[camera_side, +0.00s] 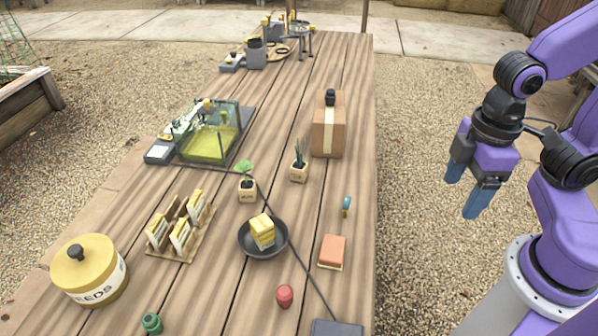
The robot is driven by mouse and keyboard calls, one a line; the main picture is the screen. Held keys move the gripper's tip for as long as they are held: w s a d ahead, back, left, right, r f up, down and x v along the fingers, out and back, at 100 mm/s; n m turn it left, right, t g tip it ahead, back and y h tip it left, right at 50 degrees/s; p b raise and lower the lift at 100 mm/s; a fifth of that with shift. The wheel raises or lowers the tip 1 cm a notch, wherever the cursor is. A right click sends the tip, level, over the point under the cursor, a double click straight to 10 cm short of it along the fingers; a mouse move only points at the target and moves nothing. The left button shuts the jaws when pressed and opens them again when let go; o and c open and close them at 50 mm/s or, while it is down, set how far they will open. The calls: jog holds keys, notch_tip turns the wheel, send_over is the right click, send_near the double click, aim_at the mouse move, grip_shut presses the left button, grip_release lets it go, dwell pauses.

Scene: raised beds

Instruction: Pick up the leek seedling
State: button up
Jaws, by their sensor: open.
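A small tan pot with thin upright dark green leaves, which looks like the leek seedling (299,167), stands upright near the middle of the wooden table. A second small pot with a broad green leaf (247,190) stands to its left and nearer the camera. My gripper (465,189) is off the table's right edge, above the gravel, with its blue fingers pointing down. It is open and empty, well to the right of both pots.
A cardboard box (334,137) stands just behind the leek pot. A black dish (250,250) with a yellow block, an orange block (332,250), a red object (284,295) and a thin dark rod (290,252) lie nearer. A packet rack (180,246) and a glass case (207,140) are left.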

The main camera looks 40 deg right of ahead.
jog(key=w+a+r+m, duration=0.1)
jog(key=w+a+m, duration=0.5)
jog(key=w, duration=0.5)
jog(key=m, duration=1.6)
send_over(298, 167)
notch_tip(298, 167, down, 7)
notch_tip(298, 167, down, 17)
jog(key=shift+r, duration=0.1)
jog(key=c, duration=1.1)
